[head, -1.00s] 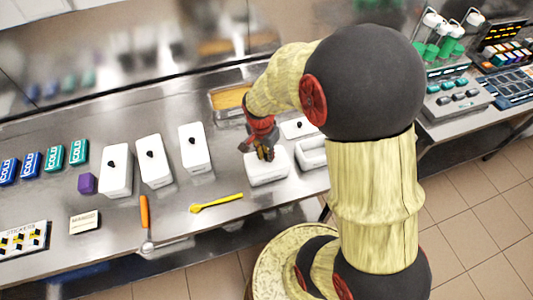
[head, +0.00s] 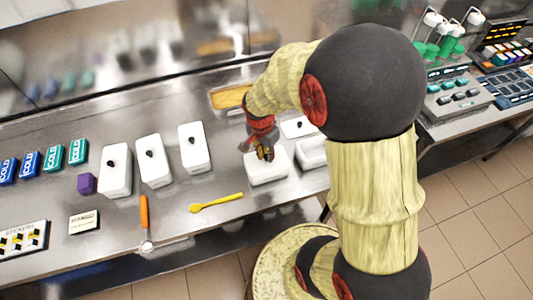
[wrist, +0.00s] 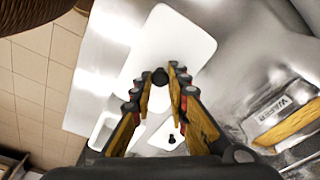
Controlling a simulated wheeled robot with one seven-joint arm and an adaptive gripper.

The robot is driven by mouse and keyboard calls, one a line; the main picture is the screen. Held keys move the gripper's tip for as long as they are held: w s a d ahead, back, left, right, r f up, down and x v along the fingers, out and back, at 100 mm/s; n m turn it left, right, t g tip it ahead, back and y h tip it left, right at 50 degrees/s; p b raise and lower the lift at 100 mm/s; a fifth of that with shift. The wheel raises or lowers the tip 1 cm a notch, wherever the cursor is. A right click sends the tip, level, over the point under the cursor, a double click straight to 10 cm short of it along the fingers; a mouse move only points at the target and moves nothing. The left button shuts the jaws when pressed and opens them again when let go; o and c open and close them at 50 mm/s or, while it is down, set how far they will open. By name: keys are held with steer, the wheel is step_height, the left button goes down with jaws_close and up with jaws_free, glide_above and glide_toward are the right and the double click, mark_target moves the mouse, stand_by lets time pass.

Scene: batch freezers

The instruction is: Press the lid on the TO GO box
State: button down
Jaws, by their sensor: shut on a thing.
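My gripper (head: 265,154) points down over a white box (head: 267,175) near the front edge of the counter. In the wrist view my gripper (wrist: 160,80) has its fingertips closed around the black knob of a white lid (wrist: 172,42). The lid covers the box top; whether it is fully seated I cannot tell. No TO GO lettering is readable on the box. To its right is another white box (head: 313,151), apparently open. A loose white lid with a black knob (head: 297,127) lies behind it and also shows in the wrist view (wrist: 170,135).
A wafer tray (head: 229,99) stands behind my gripper. Several lidded white tubs, one here (head: 195,148), stand to the left. A yellow spoon (head: 216,202) and an orange-handled tool (head: 145,220) lie on the counter's front part. Bare metal separates them.

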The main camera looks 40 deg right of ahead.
stand_by(0.9)
steer(key=c, duration=1.7)
jaws_free()
steer(key=shift+o, duration=1.4)
steer(key=shift+o, duration=1.3)
steer(key=shift+r+p, duration=2.3)
steer(key=shift+r, duration=1.2)
steer(key=shift+c, duration=1.2)
